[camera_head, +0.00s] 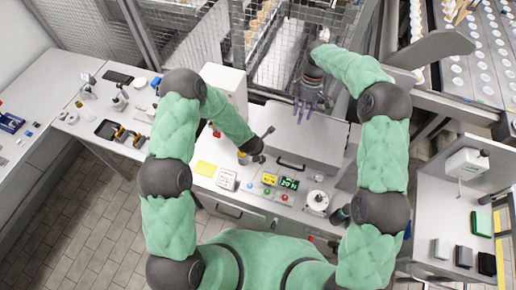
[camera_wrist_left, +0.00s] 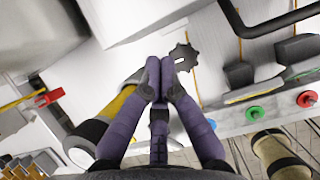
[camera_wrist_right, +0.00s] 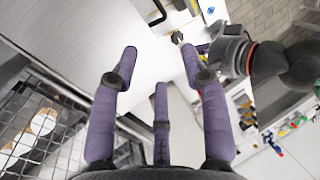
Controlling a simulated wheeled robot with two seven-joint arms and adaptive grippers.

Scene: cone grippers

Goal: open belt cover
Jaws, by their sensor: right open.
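The belt cover (camera_head: 307,135) is a light grey box lid with a black bar handle (camera_head: 290,165) along its front edge. The cover lies closed. My right gripper (camera_head: 305,108) is above its back part, fingers spread and empty. In the right wrist view the pale cover (camera_wrist_right: 85,40) fills the upper left, and the handle (camera_wrist_right: 156,14) shows at the top edge. My left gripper (camera_wrist_left: 160,68) has its fingertips together, beside a dark toothed knob (camera_wrist_left: 183,57); I cannot tell whether they touch it. The handle (camera_wrist_left: 262,28) is to its right.
A white cabinet (camera_head: 226,82) stands to the left of the cover. Wire mesh (camera_head: 300,45) is behind.

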